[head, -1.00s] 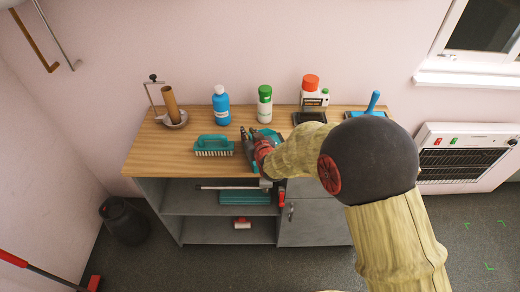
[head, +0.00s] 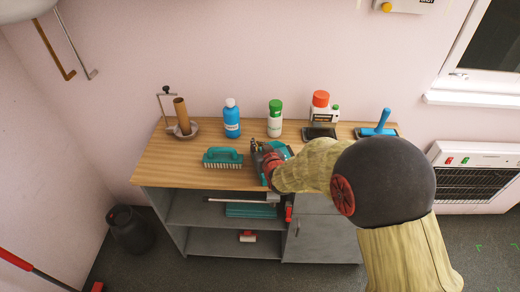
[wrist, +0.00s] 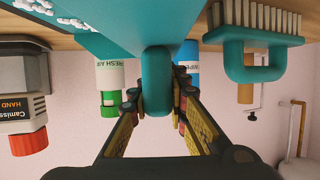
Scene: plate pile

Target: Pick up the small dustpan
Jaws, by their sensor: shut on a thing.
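The small dustpan (head: 284,151) is teal and sits at the front middle of the wooden worktop, partly hidden by my gripper in the head view. In the wrist view, its broad pan (wrist: 150,22) fills the top and its round handle (wrist: 156,80) points toward me. My gripper (wrist: 156,100) has a finger on each side of the handle and is shut on it. I cannot tell whether the dustpan is clear of the worktop.
A teal brush (head: 222,159) lies just left of the dustpan. Behind are a blue bottle (head: 232,120), a green-capped bottle (head: 275,122) and a red-capped container (head: 321,108). A blue-handled tool (head: 378,127) lies right.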

